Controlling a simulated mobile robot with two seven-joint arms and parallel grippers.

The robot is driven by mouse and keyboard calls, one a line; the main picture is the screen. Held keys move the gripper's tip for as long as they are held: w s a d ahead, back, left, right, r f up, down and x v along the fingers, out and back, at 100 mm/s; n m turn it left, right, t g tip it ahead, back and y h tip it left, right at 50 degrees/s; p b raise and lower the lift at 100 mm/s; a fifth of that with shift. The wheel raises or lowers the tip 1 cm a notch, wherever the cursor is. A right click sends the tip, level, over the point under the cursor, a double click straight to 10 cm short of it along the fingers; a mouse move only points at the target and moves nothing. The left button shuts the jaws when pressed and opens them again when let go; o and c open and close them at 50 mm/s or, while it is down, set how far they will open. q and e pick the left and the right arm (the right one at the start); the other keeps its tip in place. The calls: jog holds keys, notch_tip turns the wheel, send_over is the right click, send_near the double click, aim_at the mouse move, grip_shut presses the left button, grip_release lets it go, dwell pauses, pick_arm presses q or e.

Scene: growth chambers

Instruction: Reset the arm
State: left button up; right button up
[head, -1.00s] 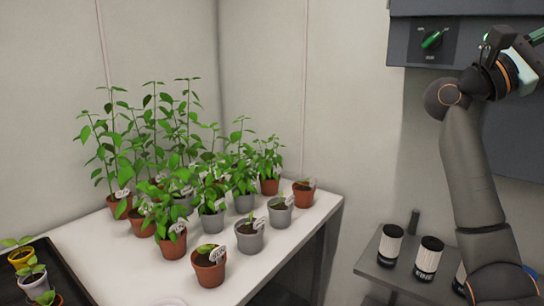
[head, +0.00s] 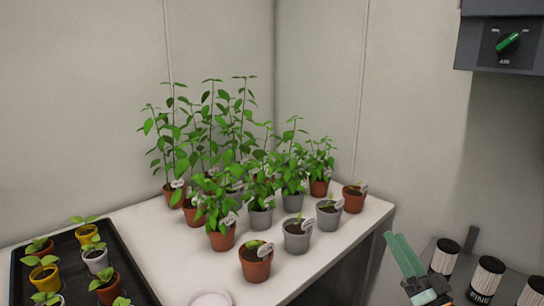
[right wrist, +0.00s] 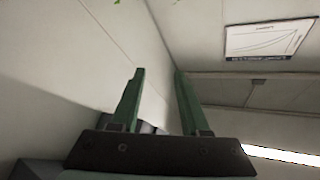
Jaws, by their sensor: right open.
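My right gripper (head: 405,262) shows at the lower right of the head view, with green fingers pointing up, just right of the white table and left of the black-and-white canisters. In the right wrist view its two green fingers (right wrist: 158,100) stand apart with nothing between them. Most of my right arm is out of the head view. My left gripper is not in view.
A white table (head: 160,250) holds several potted plants (head: 256,262) near its right edge. A black tray (head: 130,270) of seedlings lies at left. Canisters (head: 486,278) stand on a grey shelf at right. A control box (head: 490,62) with a green knob (head: 508,43) hangs above.

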jog(key=s+a+f+n+g, duration=0.1)
jog(key=s+f+n+g, duration=0.2)
jog(key=f, duration=0.5)
jog(key=s+a+f+n+g+h, duration=0.15)
jog(key=s+f, duration=0.25)
jog(key=f, duration=0.4)
jog(key=s+f+n+g, duration=0.2)
jog(key=s+f+g, duration=0.2)
jog(key=f, duration=0.4)
jog(key=s+d+f+n+g+h, duration=0.15)
jog(key=s+f+n+g, duration=0.35)
jog(key=s+f, duration=1)
jog(key=s+a+r+m, duration=0.1)
jog(key=a+r+m, duration=0.2)
jog(key=a+m, duration=0.55)
notch_tip(320, 180, up, 6)
jog(key=a+n+p, duration=0.2)
jog(key=p, duration=0.4)
jog(key=shift+s+a+p, duration=0.15)
jog(key=shift+a+p, duration=0.1)
jog(key=shift+p, duration=0.1)
jog(key=shift+t, duration=0.25)
